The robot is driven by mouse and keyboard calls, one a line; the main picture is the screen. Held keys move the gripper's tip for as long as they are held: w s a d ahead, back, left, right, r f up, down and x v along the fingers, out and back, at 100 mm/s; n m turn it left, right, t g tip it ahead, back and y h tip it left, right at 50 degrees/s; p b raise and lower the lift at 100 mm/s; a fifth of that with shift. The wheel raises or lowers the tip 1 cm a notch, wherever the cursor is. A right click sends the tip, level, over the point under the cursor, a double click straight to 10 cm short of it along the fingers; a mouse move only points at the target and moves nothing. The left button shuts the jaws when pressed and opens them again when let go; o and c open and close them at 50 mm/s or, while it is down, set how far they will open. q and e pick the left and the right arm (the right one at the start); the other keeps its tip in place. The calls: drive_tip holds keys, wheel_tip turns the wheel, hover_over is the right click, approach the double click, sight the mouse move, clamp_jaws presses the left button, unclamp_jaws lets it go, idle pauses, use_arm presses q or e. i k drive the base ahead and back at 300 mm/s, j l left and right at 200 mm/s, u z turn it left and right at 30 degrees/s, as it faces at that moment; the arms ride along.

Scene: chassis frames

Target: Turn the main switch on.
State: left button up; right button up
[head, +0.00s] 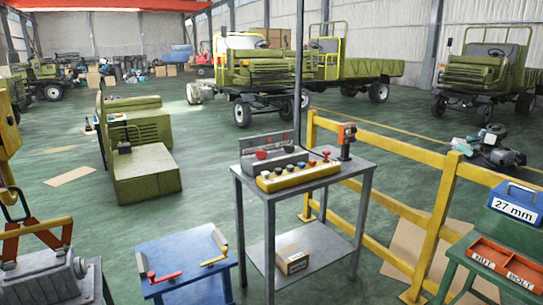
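A yellow control box (299,178) with a row of dark, blue and orange buttons and knobs lies on a grey metal table (345,172) in the middle of the head view. A red knob (326,153) shows at its right end. Behind it stands a grey panel (285,158) with white labels and a red-and-dark knob (261,154) on its face. I cannot tell which control is the main switch, or its position; the labels are too small to read. Neither of my grippers is in view.
An orange-and-black tool (347,140) stands at the table's right rear corner. A yellow railing (438,215) runs behind and right. A blue table (185,262) stands front left, a green stand with red NUT/BOLT trays (505,268) at right. A cardboard box (292,260) sits on the lower shelf.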

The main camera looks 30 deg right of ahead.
sight(260, 155)
drive_tip(key=i+l, duration=0.5)
drive_tip(key=i+l+u, duration=0.1)
drive_tip(key=i+l, duration=0.35)
drive_tip(key=i, duration=0.25)
